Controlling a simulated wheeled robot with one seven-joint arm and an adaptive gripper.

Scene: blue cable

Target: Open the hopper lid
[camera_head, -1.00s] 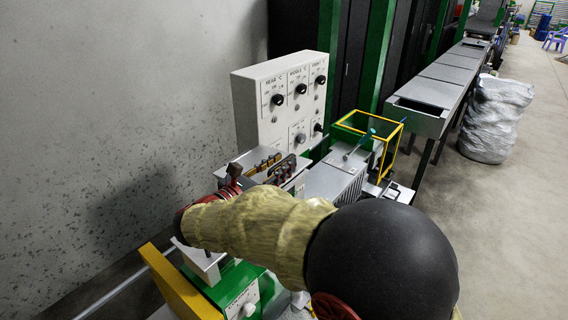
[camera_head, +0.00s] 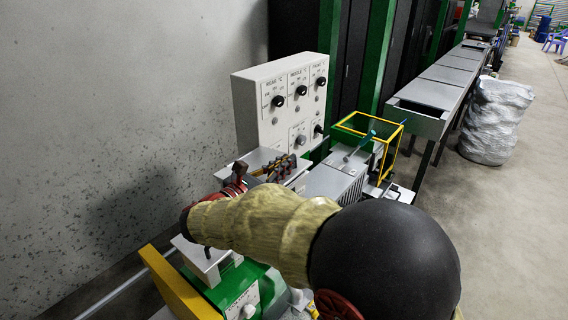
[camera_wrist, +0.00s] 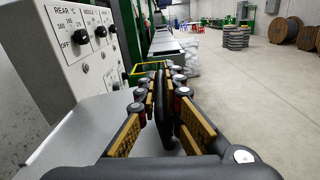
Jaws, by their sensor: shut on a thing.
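The hopper lid shows as a flat light-grey plate (camera_head: 254,156) behind my gripper in the head view. A grey plate that appears to be the same lid (camera_wrist: 75,135) fills the lower left of the wrist view. My gripper (camera_head: 272,167) reaches over it, its gold-padded fingers beside the plate. In the wrist view my gripper (camera_wrist: 165,90) is closed around an upright black handle (camera_wrist: 165,120) between its fingers. My arm covers much of the machine below, and I cannot tell the lid's exact angle.
A white control box (camera_head: 278,100) with black knobs stands close behind the lid and on the left of the wrist view. A yellow-framed guard (camera_head: 385,150) and a long grey trough (camera_head: 430,97) lie to the right.

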